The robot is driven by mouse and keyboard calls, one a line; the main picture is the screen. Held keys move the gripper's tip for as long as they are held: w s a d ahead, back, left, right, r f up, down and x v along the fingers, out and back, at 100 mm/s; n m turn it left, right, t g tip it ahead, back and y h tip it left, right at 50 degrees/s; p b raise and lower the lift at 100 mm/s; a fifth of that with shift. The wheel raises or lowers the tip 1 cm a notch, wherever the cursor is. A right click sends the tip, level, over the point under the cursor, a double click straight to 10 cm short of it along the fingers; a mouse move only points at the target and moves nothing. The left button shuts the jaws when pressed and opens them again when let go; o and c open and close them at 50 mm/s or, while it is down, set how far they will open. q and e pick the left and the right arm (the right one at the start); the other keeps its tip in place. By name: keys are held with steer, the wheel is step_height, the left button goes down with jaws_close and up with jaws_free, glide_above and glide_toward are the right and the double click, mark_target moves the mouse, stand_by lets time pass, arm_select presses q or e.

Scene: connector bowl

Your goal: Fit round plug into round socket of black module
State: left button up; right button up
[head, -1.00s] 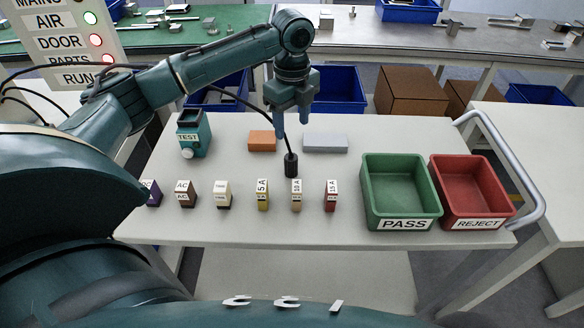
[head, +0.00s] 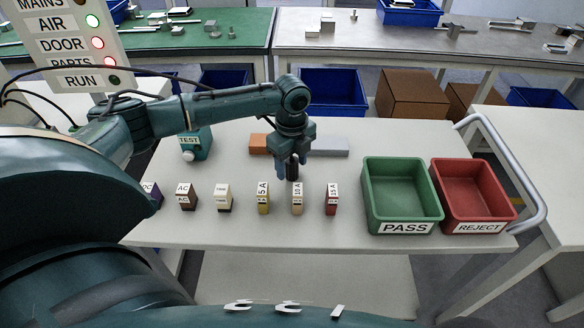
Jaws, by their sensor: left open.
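A black cylindrical plug (head: 293,169) stands upright on the white table, behind the row of small modules. My left gripper (head: 292,170) points down over it, with its fingers open on either side of the plug. Whether they touch it cannot be told. No module is plainly black with a round socket. A small module with a white label and a dark base (head: 223,197) stands in the row, and its socket is too small to make out. My right gripper is out of view.
Beside it stand AC (head: 186,196), 5A (head: 263,197), 10A (head: 297,198) and 15A (head: 332,199) modules. A TEST device (head: 195,145), an orange block (head: 258,144) and a grey block (head: 329,147) lie behind. Green PASS (head: 401,192) and red REJECT (head: 473,193) bins stand right. The table front is clear.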

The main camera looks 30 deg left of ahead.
arm_select(q)
steer(key=shift+r, duration=0.1)
steer(key=c, duration=1.1)
